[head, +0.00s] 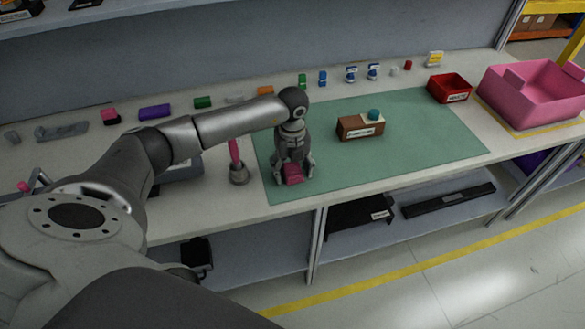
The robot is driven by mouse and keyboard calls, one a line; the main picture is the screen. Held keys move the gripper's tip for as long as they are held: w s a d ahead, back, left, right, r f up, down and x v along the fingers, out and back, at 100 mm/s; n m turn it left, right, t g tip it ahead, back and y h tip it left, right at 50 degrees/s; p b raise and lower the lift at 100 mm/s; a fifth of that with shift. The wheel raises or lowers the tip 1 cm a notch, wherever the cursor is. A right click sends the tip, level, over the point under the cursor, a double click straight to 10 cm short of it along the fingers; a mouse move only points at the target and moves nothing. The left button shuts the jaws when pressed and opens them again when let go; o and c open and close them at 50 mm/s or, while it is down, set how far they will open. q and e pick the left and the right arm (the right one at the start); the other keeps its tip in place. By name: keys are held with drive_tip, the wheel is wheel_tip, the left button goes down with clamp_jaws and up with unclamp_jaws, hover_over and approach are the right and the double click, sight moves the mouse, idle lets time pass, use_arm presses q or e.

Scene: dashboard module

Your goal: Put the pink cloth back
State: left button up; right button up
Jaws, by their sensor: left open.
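A small folded pink cloth (292,174) lies on the green mat (400,155), near its front left edge. My left gripper (294,177) points straight down over the cloth. Its fingers are open, one at each side of the cloth, and partly hide it. I cannot tell whether the fingers touch it. A black and pink item (110,116) stands at the back left of the bench. My right gripper does not show.
A brown module with a teal knob (359,127) stands on the mat. A grey cup with a pink-handled tool (238,173) is left of my gripper. A red bin (449,88) and a large pink bin (535,95) stand at the right. Several small parts line the back.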

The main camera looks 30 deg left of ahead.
sight(292, 169)
use_arm(q)
drive_tip(key=shift+r, duration=0.65)
wheel_tip(292, 169, up, 11)
drive_tip(key=b, duration=0.2)
drive_tip(key=shift+b, duration=0.3)
